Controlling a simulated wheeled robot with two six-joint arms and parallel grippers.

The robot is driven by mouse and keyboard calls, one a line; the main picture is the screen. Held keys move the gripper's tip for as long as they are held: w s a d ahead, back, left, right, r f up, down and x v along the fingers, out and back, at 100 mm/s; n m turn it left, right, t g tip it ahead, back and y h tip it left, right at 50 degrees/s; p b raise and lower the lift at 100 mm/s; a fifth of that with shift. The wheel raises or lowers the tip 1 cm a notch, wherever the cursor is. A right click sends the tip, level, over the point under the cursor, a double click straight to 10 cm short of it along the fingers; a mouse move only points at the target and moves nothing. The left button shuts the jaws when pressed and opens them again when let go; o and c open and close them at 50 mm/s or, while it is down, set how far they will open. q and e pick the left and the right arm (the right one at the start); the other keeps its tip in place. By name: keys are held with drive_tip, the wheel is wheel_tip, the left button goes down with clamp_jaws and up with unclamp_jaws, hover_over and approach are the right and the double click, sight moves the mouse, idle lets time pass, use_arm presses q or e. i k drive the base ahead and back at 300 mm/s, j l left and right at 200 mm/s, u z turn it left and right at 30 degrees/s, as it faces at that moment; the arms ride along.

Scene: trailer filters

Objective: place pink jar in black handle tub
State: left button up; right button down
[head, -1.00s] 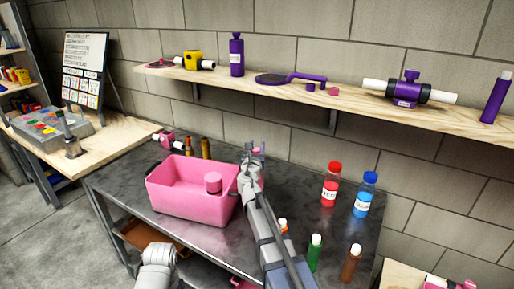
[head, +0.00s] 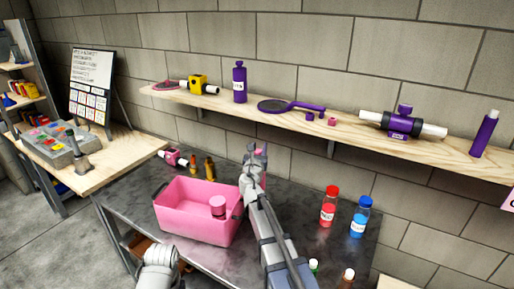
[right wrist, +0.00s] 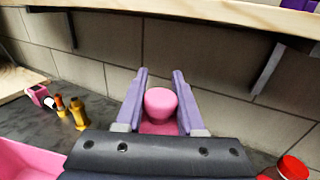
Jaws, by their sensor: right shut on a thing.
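A pink jar (right wrist: 160,104) sits between the fingers of my right gripper (right wrist: 157,88) in the right wrist view; the gripper is shut on it. In the head view my right gripper (head: 256,156) is over the dark table, just behind and right of the pink tub, and its arm mostly hides the jar. The pink tub (head: 185,222) has dark handles at its ends and stands open. Another pink jar (head: 218,206) is inside it at the right. The tub's edge also shows in the right wrist view (right wrist: 25,162).
Amber bottles (head: 210,168) and a pink fitting (head: 175,158) stand behind the tub. A red bottle (head: 328,207) and a blue bottle (head: 360,217) are to the right. A wooden shelf (head: 230,106) with purple items runs along the wall above.

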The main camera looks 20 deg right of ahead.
sight(182, 210)
drive_tip(key=k+z, duration=0.15)
drive_tip(key=k, duration=0.5)
drive_tip(key=z, duration=1.45)
drive_tip(key=j+z, duration=0.15)
drive_tip(key=j, duration=0.3)
drive_tip(key=k+j+z, duration=0.15)
drive_tip(key=j, duration=0.25)
